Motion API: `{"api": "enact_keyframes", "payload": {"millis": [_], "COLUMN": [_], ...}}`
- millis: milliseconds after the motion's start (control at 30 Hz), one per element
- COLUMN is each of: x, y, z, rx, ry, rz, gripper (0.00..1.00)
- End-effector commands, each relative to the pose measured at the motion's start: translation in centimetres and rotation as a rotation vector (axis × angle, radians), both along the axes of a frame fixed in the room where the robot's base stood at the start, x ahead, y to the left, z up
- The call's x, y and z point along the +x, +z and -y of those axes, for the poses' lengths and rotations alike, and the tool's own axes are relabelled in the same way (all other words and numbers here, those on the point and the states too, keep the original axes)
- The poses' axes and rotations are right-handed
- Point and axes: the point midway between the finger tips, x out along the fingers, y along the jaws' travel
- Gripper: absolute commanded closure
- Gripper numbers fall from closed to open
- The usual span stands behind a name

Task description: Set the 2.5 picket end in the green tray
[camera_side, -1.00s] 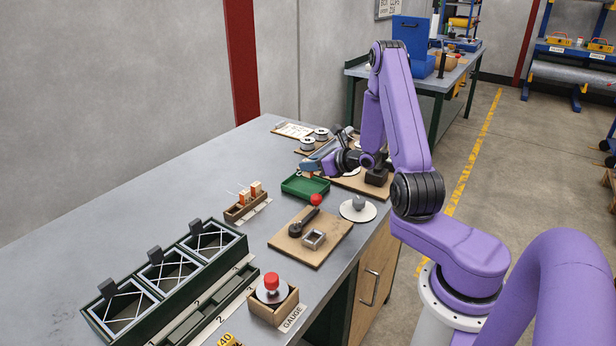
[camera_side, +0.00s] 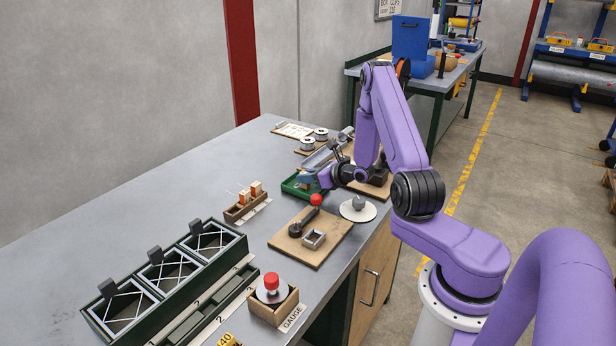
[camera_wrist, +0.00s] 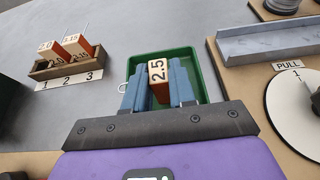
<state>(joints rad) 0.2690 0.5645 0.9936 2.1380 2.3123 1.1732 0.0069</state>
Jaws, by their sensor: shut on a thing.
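The 2.5 picket end (camera_wrist: 158,75) is a small block with a pale top marked 2.5 and an orange-brown side. My gripper (camera_wrist: 158,88) is shut on it, with a blue finger on each side. The green tray (camera_wrist: 198,54) lies directly beneath and behind the block in the wrist view. In the side view my gripper (camera_side: 306,178) is low over the green tray (camera_side: 289,188) and hides part of it. The block is hard to make out there. I cannot tell whether it touches the tray floor.
A wooden rack (camera_side: 238,211) with two tagged blocks stands left of the tray. A board with a red-knobbed lever (camera_side: 310,238) lies in front. A white disc (camera_side: 358,210) and a grey metal channel (camera_wrist: 268,42) are to the right.

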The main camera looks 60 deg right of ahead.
Motion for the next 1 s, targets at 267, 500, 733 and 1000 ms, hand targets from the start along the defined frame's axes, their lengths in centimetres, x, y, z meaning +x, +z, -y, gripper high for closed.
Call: {"api": "enact_keyframes", "payload": {"millis": [267, 500, 733, 1000], "x": [0.0, 0.0, -2.8, -7.8], "y": [-0.2, 0.1, 1.3, 3.3], "z": [0.0, 0.0, 0.1, 0.1], "rx": [0.000, -0.001, 0.001, 0.001], "ry": [0.000, 0.000, -0.005, -0.006], "rz": [0.000, 0.000, -0.001, 0.000], "gripper": [0.50, 0.50, 0.50, 0.50]}}
